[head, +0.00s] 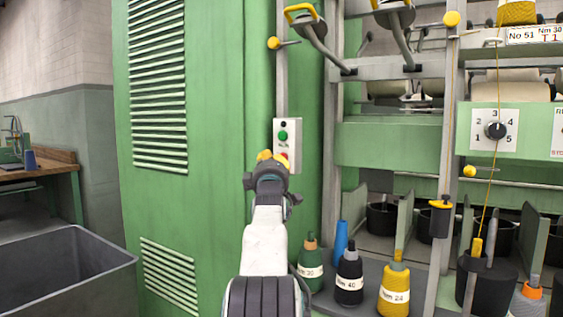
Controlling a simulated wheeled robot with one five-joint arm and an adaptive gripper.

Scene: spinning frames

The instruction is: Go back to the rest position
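My arm reaches forward from the bottom middle of the head view. My gripper (270,158) is at its far end, pointing away from me at the green machine cabinet. Its yellow fingertips show just above the dark wrist, and the wrist hides most of the fingers, so I cannot tell whether they are open or shut. No held object shows.
The green cabinet (215,200) fills the middle. A grey bin (60,270) stands at lower left, with a workbench (40,165) behind. Yarn cones, such as the yellow one (394,290), stand at lower right below the spinning frame, which has a numbered dial (495,130).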

